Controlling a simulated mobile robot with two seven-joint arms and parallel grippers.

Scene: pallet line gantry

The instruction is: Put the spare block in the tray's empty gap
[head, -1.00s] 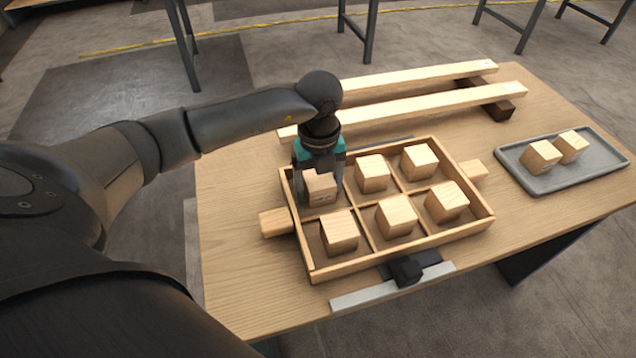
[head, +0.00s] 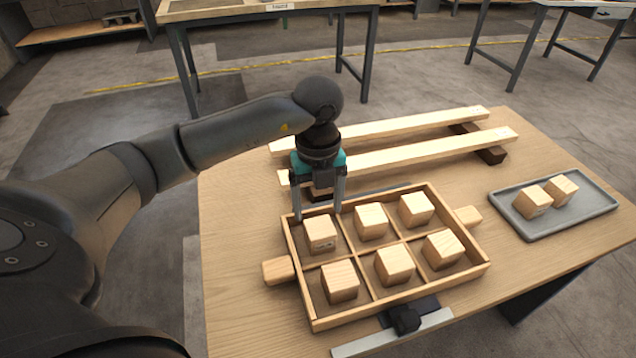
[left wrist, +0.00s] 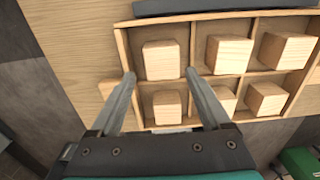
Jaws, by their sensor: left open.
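The wooden tray (head: 402,312) has six compartments, and each one holds a pale wooden block. The block in the back left compartment (head: 320,236) sits inside the walls; it also shows in the left wrist view (left wrist: 162,60). My left gripper (head: 319,212) is open and empty just above and behind that block, apart from it. In the left wrist view its fingers (left wrist: 160,73) appear on either side of the block. Two more wooden blocks (head: 532,201) (head: 562,189) lie on a grey dish (head: 545,228) at the right. My right gripper is not in view.
Two long wooden bars (head: 420,152) rest on dark supports behind the tray. A dark clamp on a metal strip (head: 407,319) sits at the tray's front edge. Tray handles (head: 278,271) stick out on both sides. Bare table lies between tray and dish.

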